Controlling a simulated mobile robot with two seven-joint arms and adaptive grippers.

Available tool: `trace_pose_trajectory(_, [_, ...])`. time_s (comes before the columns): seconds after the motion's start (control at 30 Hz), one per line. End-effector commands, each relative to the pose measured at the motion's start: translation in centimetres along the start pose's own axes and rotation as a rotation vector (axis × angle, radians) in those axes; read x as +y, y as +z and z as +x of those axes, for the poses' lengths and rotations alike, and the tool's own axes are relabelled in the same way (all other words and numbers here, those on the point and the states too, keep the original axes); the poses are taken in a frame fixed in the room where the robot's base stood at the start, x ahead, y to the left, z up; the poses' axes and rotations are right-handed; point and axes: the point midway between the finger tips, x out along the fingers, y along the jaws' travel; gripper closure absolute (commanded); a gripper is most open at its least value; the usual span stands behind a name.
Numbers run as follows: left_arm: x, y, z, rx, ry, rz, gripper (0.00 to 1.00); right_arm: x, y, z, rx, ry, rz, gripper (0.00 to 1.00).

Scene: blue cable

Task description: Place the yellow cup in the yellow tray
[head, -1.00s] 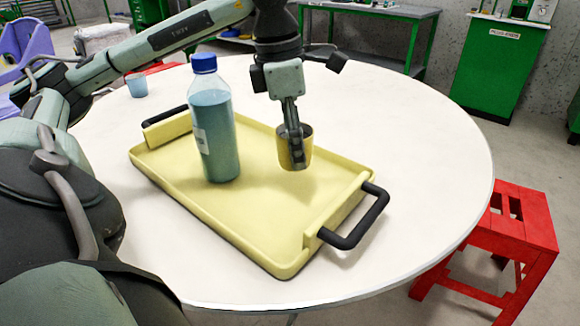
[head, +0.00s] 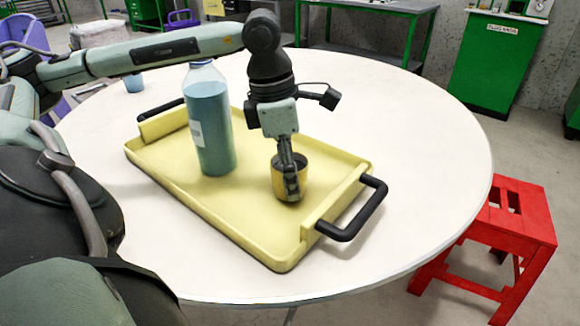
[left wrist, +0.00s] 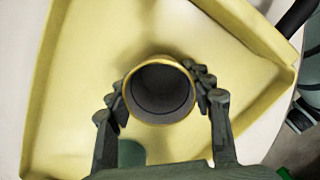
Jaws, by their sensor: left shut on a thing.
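The yellow cup (head: 279,184), dark inside, is upright within the yellow tray (head: 245,233), right of its middle. It looks low at the tray floor, but I cannot tell whether it touches. My left gripper (head: 291,180) points down and is shut on the cup's wall. In the left wrist view the cup (left wrist: 160,64) is seen from above, with the fingers of my left gripper (left wrist: 161,95) on both sides of it and the tray floor (left wrist: 75,90) around it. My right gripper is not in view.
A blue bottle (head: 211,125) stands in the tray left of the cup, its top hidden behind my left arm. The tray has black handles (head: 357,222). A small blue cup (head: 133,83) stands on the white round table (head: 430,150). A red stool (head: 500,235) is at the right.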

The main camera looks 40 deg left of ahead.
Motion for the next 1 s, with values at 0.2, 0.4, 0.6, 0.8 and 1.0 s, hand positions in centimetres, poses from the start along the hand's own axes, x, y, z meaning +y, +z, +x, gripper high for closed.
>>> trace_pose_trajectory(0.2, [0.0, 0.0, 0.1, 0.0, 0.0, 0.0, 0.32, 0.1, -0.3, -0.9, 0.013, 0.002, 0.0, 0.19])
trace_pose_trajectory(0.4, [0.0, 0.0, 0.1, 0.0, 0.0, 0.0, 0.28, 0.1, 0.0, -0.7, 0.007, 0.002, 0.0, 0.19])
trace_pose_trajectory(0.6, [0.0, 0.0, -0.2, 0.0, 0.0, 0.0, 0.28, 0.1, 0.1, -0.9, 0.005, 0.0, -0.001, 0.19])
trace_pose_trajectory(0.8, [0.1, 0.2, -3.2, -0.005, 0.003, -0.001, 0.28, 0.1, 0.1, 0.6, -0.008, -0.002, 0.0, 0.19])
trace_pose_trajectory(1.0, [0.1, 0.2, -7.8, -0.005, 0.002, 0.0, 0.28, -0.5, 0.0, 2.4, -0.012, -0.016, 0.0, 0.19])
